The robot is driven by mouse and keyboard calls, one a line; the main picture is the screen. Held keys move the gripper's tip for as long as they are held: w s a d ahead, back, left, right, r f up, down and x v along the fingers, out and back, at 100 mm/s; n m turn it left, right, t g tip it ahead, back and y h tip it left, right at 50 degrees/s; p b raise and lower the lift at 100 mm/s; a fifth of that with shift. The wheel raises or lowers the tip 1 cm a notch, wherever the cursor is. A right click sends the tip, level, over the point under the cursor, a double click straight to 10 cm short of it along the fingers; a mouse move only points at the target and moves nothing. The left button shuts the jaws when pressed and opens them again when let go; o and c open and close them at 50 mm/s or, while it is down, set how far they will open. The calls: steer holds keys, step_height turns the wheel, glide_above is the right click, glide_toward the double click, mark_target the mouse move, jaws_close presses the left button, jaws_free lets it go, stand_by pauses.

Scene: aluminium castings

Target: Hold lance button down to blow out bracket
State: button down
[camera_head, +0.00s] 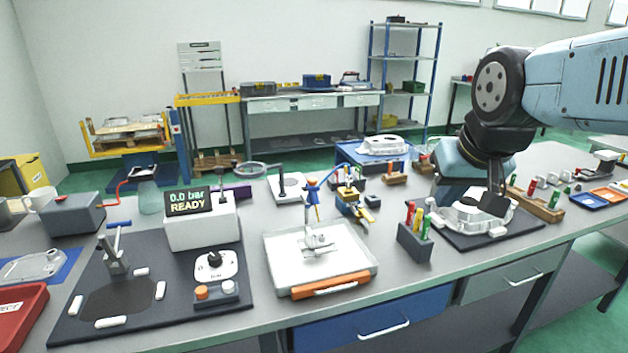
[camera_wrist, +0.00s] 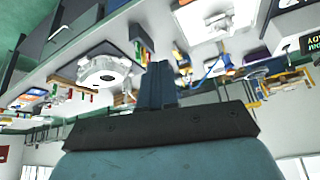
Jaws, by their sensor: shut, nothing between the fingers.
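A pale metal bracket (camera_head: 318,240) lies in a white shallow tray (camera_head: 345,267) with an orange front edge, at the middle of the bench. A blue lance (camera_head: 313,190) hangs nozzle down above the bracket, apart from it. Its button is too small to make out. The wrist view, turned upside down, shows the bracket (camera_wrist: 213,20) at the top and the lance (camera_wrist: 211,66) below it. My gripper (camera_head: 495,204) is shut and empty, to the right of the tray, above or in front of a white casting. Its fingers (camera_wrist: 157,82) are together in the wrist view.
The white casting (camera_head: 468,218) sits on a dark mat. A dark holder of coloured pens (camera_head: 414,244) stands between tray and casting. A test box (camera_head: 205,228) reading "0.0 bar READY" and a clamp (camera_head: 115,258) stand left. Bare bench lies just right of the tray.

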steer(key=w+a+r+m+t+y, duration=0.1)
steer(key=w+a, duration=0.3)
steer(key=w, duration=0.4)
steer(key=w+a+r+m, duration=0.1)
steer(key=w+a+r, duration=0.1)
steer(key=w+a, duration=0.35)
steer(key=m+t+y, duration=0.2)
glide_above(314, 181)
steer(key=f, duration=0.2)
steer(key=shift+w+f, duration=0.3)
steer(key=shift+f, duration=0.1)
steer(key=shift+f, duration=4.3)
steer(key=shift+s+f, duration=0.1)
steer(key=shift+f, duration=0.1)
steer(key=shift+s+f, duration=0.1)
steer(key=shift+f, duration=0.1)
steer(key=shift+f, duration=0.55)
